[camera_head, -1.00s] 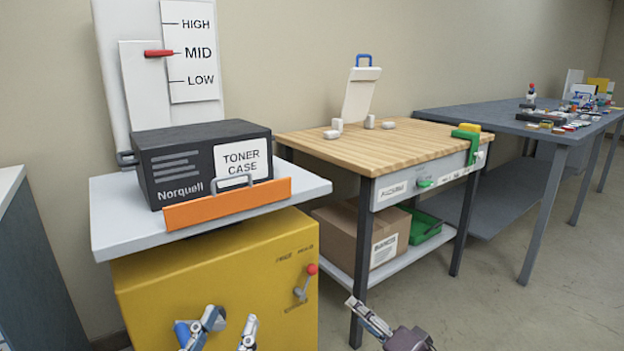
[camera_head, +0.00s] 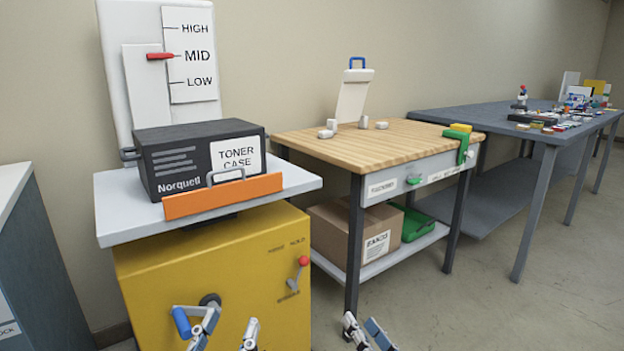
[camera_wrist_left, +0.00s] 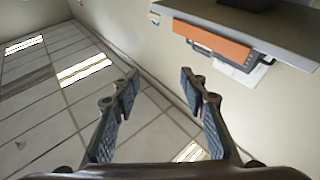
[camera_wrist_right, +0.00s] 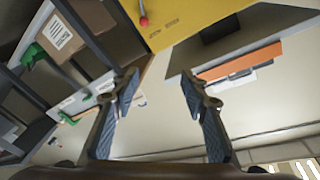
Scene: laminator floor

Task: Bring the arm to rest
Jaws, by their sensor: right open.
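My left gripper (camera_head: 228,330) is at the bottom of the head view, in front of the yellow cabinet (camera_head: 150,285). Its two fingers are apart, and the left wrist view shows nothing between them (camera_wrist_left: 158,88). My right gripper (camera_head: 364,328) is at the bottom edge, right of the cabinet and in front of the wooden-topped bench (camera_head: 375,150). Its fingers also stand apart and empty in the right wrist view (camera_wrist_right: 160,88). Most of both arms is out of the head view.
A blue handle (camera_head: 182,322) shows beside my left gripper. A red-knobbed lever (camera_head: 303,262) is on the cabinet front. The black toner case (camera_head: 200,155) sits on the grey platform (camera_head: 120,215) behind an orange lip (camera_head: 222,196). Open floor (camera_head: 450,310) lies at the right.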

